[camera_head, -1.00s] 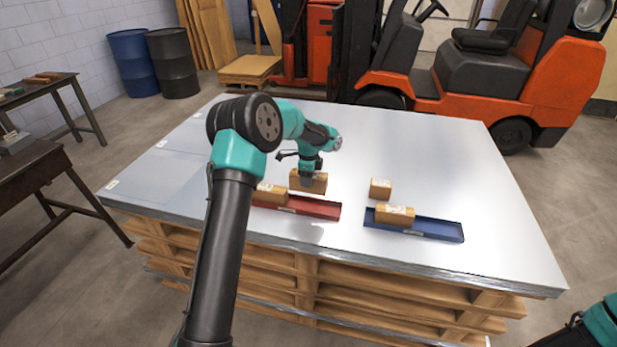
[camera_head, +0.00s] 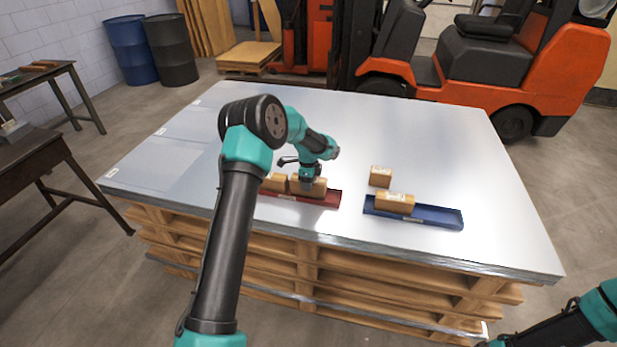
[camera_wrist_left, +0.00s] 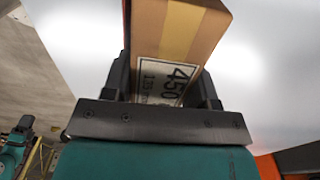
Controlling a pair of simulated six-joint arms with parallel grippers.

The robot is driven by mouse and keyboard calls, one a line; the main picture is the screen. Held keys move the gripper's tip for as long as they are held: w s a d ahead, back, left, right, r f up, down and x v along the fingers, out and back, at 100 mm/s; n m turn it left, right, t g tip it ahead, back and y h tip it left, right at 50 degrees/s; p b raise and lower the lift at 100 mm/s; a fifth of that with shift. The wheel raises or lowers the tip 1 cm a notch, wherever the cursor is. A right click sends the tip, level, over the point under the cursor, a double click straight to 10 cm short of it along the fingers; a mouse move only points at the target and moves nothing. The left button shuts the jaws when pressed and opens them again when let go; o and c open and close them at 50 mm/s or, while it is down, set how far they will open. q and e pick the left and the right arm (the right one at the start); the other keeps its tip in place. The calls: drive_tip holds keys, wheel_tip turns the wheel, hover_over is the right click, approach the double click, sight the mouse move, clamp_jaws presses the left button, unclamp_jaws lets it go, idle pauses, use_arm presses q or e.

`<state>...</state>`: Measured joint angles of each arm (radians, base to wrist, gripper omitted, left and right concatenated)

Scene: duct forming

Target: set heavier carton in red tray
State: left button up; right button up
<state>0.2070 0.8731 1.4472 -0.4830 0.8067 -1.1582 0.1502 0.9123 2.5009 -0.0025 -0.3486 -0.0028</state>
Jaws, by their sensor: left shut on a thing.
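My left gripper (camera_head: 307,181) is shut on a brown carton (camera_head: 318,188) at the red tray (camera_head: 326,200). In the left wrist view the same carton (camera_wrist_left: 178,40) sits between the two fingers, with a label reading 450. The carton is over or in the right part of the red tray; I cannot tell if it touches the bottom. Another carton (camera_head: 274,182) is in the tray's left part, partly hidden by my arm. A carton (camera_head: 395,202) lies in the blue tray (camera_head: 437,215), and one more carton (camera_head: 380,176) stands on the table behind it.
The grey sheet-topped table (camera_head: 440,150) rests on wooden pallets (camera_head: 330,275). Its middle and back are clear. An orange forklift (camera_head: 500,80) stands behind it, with two drums (camera_head: 170,50) at the back left. My right arm shows at the lower right corner.

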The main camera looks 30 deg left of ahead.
use_arm(q)
drive_tip(key=shift+f, duration=0.55)
drive_tip(key=o, duration=1.3)
wheel_tip(320, 180, up, 17)
drive_tip(key=shift+r, duration=0.2)
